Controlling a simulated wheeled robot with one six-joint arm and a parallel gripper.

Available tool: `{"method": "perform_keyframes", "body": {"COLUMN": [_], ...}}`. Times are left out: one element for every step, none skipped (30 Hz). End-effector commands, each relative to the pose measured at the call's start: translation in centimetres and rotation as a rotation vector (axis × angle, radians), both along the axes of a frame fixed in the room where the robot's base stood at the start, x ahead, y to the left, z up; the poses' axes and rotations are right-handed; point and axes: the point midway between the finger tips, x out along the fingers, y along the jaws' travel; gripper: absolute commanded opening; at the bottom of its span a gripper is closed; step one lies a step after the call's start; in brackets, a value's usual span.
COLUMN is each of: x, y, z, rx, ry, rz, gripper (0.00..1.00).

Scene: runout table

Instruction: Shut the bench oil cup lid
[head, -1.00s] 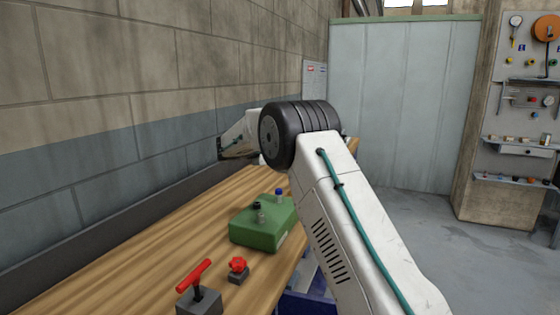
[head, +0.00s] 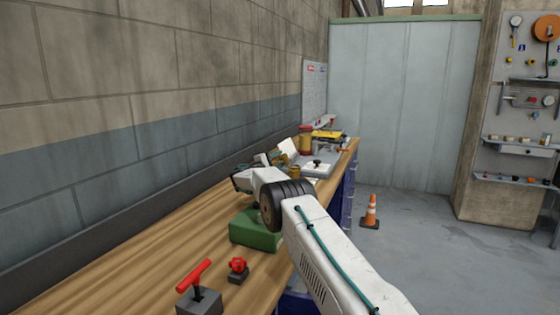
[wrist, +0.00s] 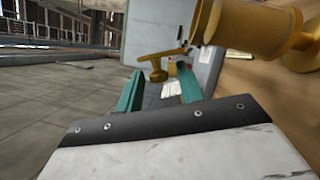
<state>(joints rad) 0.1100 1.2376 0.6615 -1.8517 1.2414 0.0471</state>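My gripper (wrist: 159,92) shows two teal fingers standing apart in the wrist view, with nothing held between them. In the head view my gripper (head: 265,159) is over the bench, beyond the green block, partly hidden by my arm. A large brass cup-shaped fitting (wrist: 255,28) fills the top right of the wrist view, to the right of the fingers; it is cut off by the frame. A smaller brass piece with a bar and round knob (wrist: 157,64) shows beyond the fingertips. I cannot tell which brass part is the oil cup lid.
The wooden bench (head: 140,265) runs along the wall. On it are a green block (head: 252,231), a red star knob (head: 237,265) and a red T-handle (head: 195,276). A red-and-yellow cylinder (head: 305,141) stands at the far end. An orange cone (head: 370,212) stands on the floor.

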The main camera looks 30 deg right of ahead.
Motion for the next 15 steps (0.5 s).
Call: {"method": "perform_keyframes", "body": {"x": [0.1, 0.14, 0.19, 0.21, 0.23, 0.24, 0.24, 0.23, 0.23, 0.22, 0.22, 0.22, 0.22, 0.23, 0.23], "y": [-0.39, -0.56, -0.73, -0.8, -0.86, -0.89, -0.9, -0.9, -0.89, -0.89, -0.89, -0.89, -0.88, -0.87, -0.87], "z": [0.06, 0.07, 0.11, 0.12, 0.12, 0.13, 0.13, 0.13, 0.14, 0.14, 0.14, 0.14, 0.14, 0.14, 0.14], "rx": [0.0, 0.0, 0.0, 0.0, 0.0, 0.0, 0.0, 0.0, 0.0, 0.0, 0.0, 0.001, 0.001, 0.0, 0.001], "ry": [-0.001, -0.001, -0.001, -0.001, -0.001, 0.0, 0.0, 0.0, 0.0, 0.0, 0.0, 0.0, 0.0, 0.0, 0.0], "rz": [-0.001, -0.001, -0.001, 0.0, 0.0, 0.0, 0.0, 0.0, 0.0, 0.0, 0.0, 0.0, 0.0, 0.0, 0.0], "gripper": [0.37, 0.37, 0.37, 0.37, 0.37, 0.37, 0.37, 0.37, 0.37, 0.37, 0.37, 0.29, 0.21, 0.12, 0.01]}}
